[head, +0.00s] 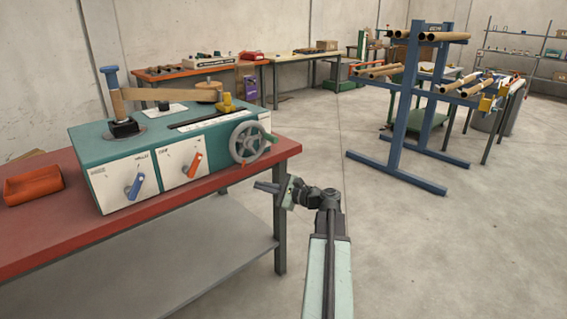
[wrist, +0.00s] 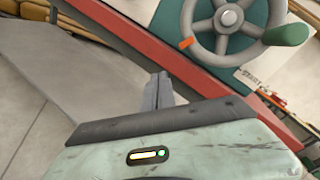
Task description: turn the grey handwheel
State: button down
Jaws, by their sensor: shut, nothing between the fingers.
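The grey handwheel (head: 250,143) is on the right end of the front of a teal and white machine (head: 188,133), which stands on a red-topped bench (head: 110,225). In the wrist view the spoked handwheel (wrist: 190,22) is at the top, with an orange mark on its rim at lower left and a green handle (wrist: 286,35) at its right. My gripper (head: 262,187) is just below and right of the wheel in the head view, apart from it. In the wrist view its fingers (wrist: 158,90) are together and empty, below the wheel.
A blue knob (head: 134,188) and an orange knob (head: 193,165) are on the machine's front, left of the wheel. An orange-red bin (head: 33,184) lies at the bench's left. The bench's red edge (wrist: 170,62) runs between my fingers and the wheel. Floor to the right is clear up to a blue rack (head: 405,110).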

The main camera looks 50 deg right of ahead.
jog(key=s+d+r+m+t+h+b, duration=0.1)
jog(key=s+d+r+m+t+h, duration=0.15)
jog(key=s+d, duration=0.35)
jog(key=s+d+r+m+t+h, duration=0.2)
jog(key=s+d+m, duration=0.15)
jog(key=d, duration=0.35)
jog(key=w+a+r+p, duration=0.2)
jog(key=w+r+p, duration=0.3)
jog(key=w, duration=0.5)
jog(key=shift+w+a+r+p, duration=0.15)
jog(key=shift+w+r+p, duration=0.1)
jog(key=shift+r+p, duration=0.2)
jog(key=shift+g, duration=0.25)
